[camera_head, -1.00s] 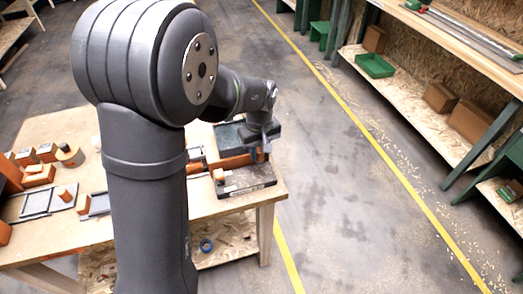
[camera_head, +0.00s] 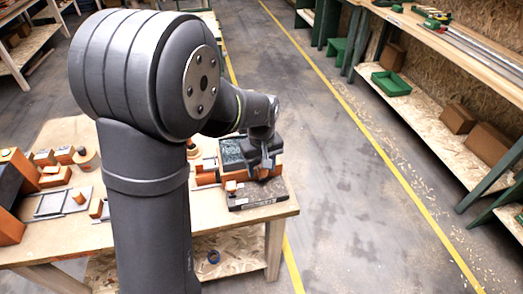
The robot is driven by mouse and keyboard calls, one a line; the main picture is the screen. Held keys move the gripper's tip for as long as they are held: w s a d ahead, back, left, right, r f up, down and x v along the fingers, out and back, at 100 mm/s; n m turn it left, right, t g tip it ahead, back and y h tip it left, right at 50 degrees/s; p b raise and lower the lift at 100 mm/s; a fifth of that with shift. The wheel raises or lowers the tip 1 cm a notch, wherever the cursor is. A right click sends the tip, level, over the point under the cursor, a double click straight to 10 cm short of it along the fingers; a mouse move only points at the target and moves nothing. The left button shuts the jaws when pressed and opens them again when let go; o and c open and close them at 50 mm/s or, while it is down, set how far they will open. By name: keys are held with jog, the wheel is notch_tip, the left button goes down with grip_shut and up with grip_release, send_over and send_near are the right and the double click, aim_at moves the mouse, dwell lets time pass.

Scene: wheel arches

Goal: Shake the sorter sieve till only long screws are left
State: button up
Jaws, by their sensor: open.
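The sorter (camera_head: 258,194) stands at the right end of the wooden table, a dark base with an orange body and a dark tray-like top, which I take for the sieve (camera_head: 232,152). My gripper (camera_head: 266,172) is at the sorter's right front part, pointing down, with its fingers open. The fingertips are small here, and I cannot tell whether they touch the sorter. Screws are too small to make out, and my arm covers part of the table left of the sorter.
The wooden table (camera_head: 245,226) holds orange blocks and grey frames (camera_head: 50,203) on its left part. Shelves with a green tray (camera_head: 391,83) and brown boxes (camera_head: 457,118) stand at the right. The floor between is open.

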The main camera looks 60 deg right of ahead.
notch_tip(320, 180, up, 17)
dwell(0.4)
jog(key=w+a+r+n+t+h, duration=0.1)
jog(key=w+a, duration=0.4)
jog(key=a, duration=0.6)
jog(key=w+a+r+t+h, duration=0.1)
jog(key=w+a, duration=0.3)
jog(key=a, duration=0.7)
jog(key=s+a+f+t, duration=0.1)
jog(key=a+f, duration=0.2)
jog(key=a, duration=0.3)
jog(key=s+a+f+n+t, duration=0.1)
jog(key=a+f, duration=0.2)
jog(key=a, duration=0.3)
jog(key=s+a+f+t, duration=0.1)
jog(key=s+a+f, duration=0.1)
jog(key=a+f, duration=0.2)
jog(key=a, duration=0.3)
